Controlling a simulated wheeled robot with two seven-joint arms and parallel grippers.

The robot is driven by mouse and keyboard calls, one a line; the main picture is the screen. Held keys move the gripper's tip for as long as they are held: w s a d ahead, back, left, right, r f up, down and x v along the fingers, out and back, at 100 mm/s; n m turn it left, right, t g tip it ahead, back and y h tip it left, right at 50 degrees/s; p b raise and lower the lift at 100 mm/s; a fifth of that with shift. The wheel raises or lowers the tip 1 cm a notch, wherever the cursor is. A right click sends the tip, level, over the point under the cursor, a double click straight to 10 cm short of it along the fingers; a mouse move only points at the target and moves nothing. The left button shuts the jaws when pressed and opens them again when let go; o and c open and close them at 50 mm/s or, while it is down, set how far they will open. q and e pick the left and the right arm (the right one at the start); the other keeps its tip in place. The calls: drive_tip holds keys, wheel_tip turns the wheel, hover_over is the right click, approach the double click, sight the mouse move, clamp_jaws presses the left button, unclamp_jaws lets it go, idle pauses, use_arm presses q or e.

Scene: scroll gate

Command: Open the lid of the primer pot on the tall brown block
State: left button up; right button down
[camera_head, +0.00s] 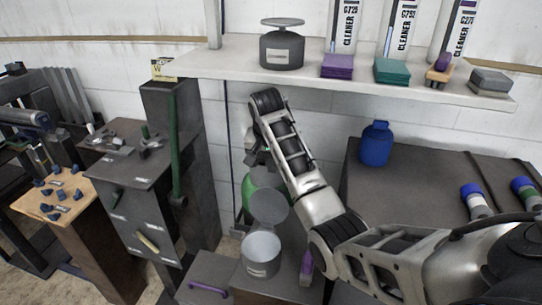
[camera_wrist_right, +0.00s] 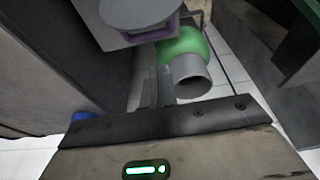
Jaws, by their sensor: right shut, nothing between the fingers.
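A grey pot (camera_head: 261,262) stands low in the middle of the head view, on a dark block. Its pale round mouth faces up, and a round grey lid (camera_head: 268,207) stands raised behind it, so the pot looks open. I cannot read a label on it, and the block's colour looks dark grey-brown. My right gripper (camera_head: 251,150) is beyond and above the lid, apart from it, partly hidden by its own wrist. Its fingers show in the right wrist view (camera_wrist_right: 155,92), shut and empty. My left gripper is not in view.
A green rounded object (camera_head: 248,190) is just behind the lid. A dark cabinet (camera_head: 130,190) stands left; a grey surface with a blue jug (camera_head: 375,145) lies right.

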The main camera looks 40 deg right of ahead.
sight(271, 204)
use_arm(q)
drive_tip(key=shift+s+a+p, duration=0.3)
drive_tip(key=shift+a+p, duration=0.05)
drive_tip(key=shift+p, duration=0.4)
use_arm(e)
drive_tip(key=s+a+f, duration=0.2)
drive_tip(key=shift+s+a+f, duration=0.1)
drive_tip(key=shift+a+f, duration=0.1)
drive_tip(key=shift+f, duration=0.15)
